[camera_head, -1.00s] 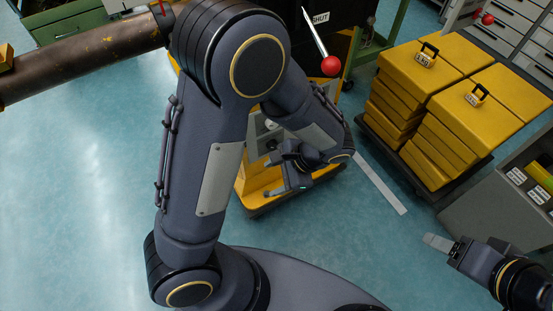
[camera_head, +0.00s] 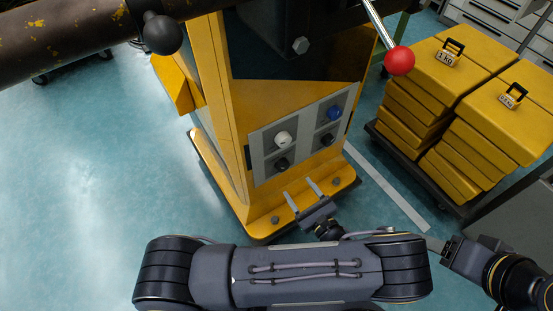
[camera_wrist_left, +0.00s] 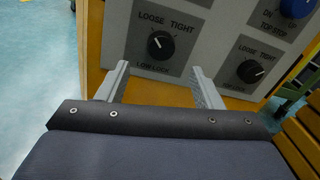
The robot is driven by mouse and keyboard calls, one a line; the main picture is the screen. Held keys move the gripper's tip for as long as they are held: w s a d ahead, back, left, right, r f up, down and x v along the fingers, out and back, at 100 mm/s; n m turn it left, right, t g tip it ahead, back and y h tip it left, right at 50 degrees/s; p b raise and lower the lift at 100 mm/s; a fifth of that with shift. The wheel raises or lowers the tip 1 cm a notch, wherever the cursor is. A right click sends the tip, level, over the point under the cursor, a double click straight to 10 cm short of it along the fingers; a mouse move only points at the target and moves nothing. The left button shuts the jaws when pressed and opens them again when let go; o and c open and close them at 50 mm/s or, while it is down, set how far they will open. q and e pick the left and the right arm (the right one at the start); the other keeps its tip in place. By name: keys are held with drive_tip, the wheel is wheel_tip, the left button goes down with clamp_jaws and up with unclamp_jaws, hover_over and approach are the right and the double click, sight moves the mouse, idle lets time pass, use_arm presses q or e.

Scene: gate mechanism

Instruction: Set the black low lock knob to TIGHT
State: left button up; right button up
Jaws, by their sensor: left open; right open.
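The black low lock knob (camera_head: 282,164) is at the lower left of the grey panel on the yellow gate post. In the left wrist view the knob (camera_wrist_left: 160,44) sits under the words LOOSE and TIGHT, its white mark pointing up-left towards LOOSE. My left gripper (camera_head: 303,194) is open and empty, below and in front of the panel. In the left wrist view its fingertips (camera_wrist_left: 159,68) lie just below the knob, either side of it, apart from it. My right gripper (camera_head: 438,246) is open at the right edge, far from the panel, partly cut off by view.
A second black knob (camera_head: 327,139), a white knob (camera_head: 283,138) and a blue knob (camera_head: 334,113) share the panel. A red-ended lever (camera_head: 399,61) and a black ball handle (camera_head: 162,33) stick out above. Yellow weights (camera_head: 440,110) stand right.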

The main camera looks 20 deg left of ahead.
sight(285, 168)
use_arm(q)
drive_tip(key=b+x, duration=0.1)
drive_tip(key=x, duration=0.7)
drive_tip(key=shift+w+a, duration=0.1)
drive_tip(key=shift+w, duration=0.15)
drive_tip(key=c, duration=1)
drive_tip(key=shift+o, duration=0.2)
